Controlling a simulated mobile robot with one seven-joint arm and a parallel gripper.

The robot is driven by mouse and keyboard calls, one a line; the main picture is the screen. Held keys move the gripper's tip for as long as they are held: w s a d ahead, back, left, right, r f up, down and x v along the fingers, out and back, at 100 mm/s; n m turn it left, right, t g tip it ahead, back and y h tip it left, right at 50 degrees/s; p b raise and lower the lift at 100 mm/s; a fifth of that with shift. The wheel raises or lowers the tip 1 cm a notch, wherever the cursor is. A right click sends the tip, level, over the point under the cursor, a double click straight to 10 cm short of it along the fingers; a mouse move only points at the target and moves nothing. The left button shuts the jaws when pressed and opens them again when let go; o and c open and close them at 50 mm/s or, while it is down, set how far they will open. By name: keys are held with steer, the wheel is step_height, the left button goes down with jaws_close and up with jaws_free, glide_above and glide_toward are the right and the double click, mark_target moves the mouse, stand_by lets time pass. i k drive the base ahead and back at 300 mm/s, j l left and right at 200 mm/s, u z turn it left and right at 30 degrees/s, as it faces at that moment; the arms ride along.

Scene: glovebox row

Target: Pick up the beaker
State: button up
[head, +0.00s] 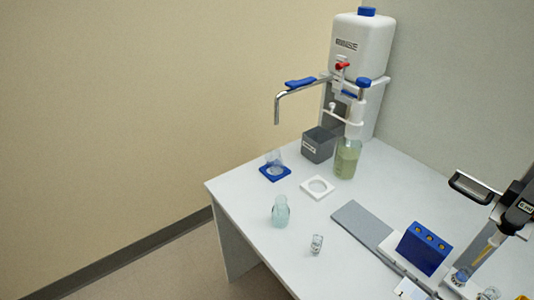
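Several clear glass vessels stand on the white bench, and I cannot tell for certain which is the beaker. A small clear vessel (316,244) with white markings stands near the front edge. A pale bluish glass vessel (281,212) with a narrower neck stands to its left and a little farther back. A clear, cone-shaped vessel (274,158) stands on a blue square base (275,172) below the metal spout. Another glass vessel (462,275) is under the stand at the right, partly hidden. My gripper is not in view.
A white RINSE tank (360,46) with a curved metal spout (279,108) stands at the back. Near it are a grey bin (318,145), a greenish bottle (346,158) and a white ring base (317,187). A grey mat (362,225) and blue rack (424,247) lie right.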

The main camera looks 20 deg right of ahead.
mark_target(273, 157)
steer(key=i+j, duration=0.1)
steer(key=j, duration=0.25)
steer(key=i+j, duration=0.15)
steer(key=j, duration=0.2)
steer(key=i+j, duration=0.1)
steer(key=j, duration=0.2)
steer(key=i+j, duration=0.1)
steer(key=j, duration=0.25)
steer(key=z, duration=0.4)
steer(key=j+z, duration=0.15)
steer(key=z, duration=0.2)
steer(key=j+z, duration=0.1)
steer(key=z, duration=0.3)
steer(key=i+z, duration=0.25)
steer(key=i+l+z, duration=0.1)
steer(key=i+z, duration=0.15)
